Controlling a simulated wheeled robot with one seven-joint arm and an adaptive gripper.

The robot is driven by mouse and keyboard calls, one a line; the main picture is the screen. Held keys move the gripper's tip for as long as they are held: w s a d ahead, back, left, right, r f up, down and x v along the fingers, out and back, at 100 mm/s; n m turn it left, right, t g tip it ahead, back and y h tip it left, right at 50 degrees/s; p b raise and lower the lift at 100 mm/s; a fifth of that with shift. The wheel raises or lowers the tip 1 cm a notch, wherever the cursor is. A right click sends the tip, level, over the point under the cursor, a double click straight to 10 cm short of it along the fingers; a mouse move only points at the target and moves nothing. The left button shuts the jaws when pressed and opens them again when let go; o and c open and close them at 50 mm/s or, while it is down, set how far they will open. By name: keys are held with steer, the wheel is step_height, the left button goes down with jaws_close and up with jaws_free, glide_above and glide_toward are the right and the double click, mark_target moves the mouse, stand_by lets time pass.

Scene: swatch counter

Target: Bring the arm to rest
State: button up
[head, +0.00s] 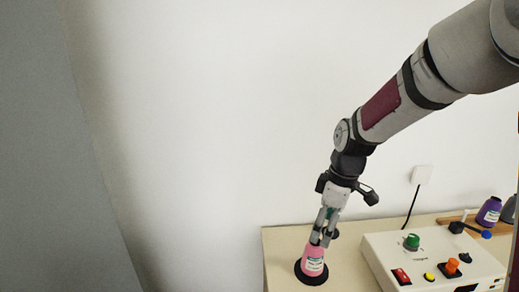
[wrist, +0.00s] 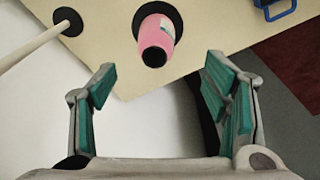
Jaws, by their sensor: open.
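My gripper (head: 325,232) points down at the left part of the counter, with its fingers just above or beside the top of a pink bottle (head: 313,262). In the wrist view my gripper (wrist: 160,75) is open, its two green-padded fingers wide apart with nothing between them. The pink bottle (wrist: 153,32) shows beyond the fingertips, apart from both, with its dark cap towards me. It stands on a round black disc (head: 312,280). My arm reaches down from the upper right.
A white control box (head: 385,247) with a green knob (head: 412,242) and an orange knob (head: 452,266) stands to the right. A purple bottle (head: 489,212) is at the back right. The wrist view shows a pale rod (wrist: 35,45) at left and a blue handle (wrist: 278,10) at upper right.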

steer(key=s+r+m+t, duration=0.1)
steer(key=s+r+m, duration=0.3)
steer(key=s, duration=0.4)
steer(key=s+r+m+t, duration=0.1)
steer(key=s+r+m, duration=0.2)
steer(key=s+r, duration=0.2)
steer(key=s+r+m+t+h, duration=0.1)
steer(key=s+r+m, duration=0.3)
steer(key=s, duration=0.7)
steer(key=shift+a+r+m+t, duration=0.3)
steer(key=shift+a+r+t, duration=0.2)
steer(key=shift+r, duration=0.15)
steer(key=shift+s, duration=0.1)
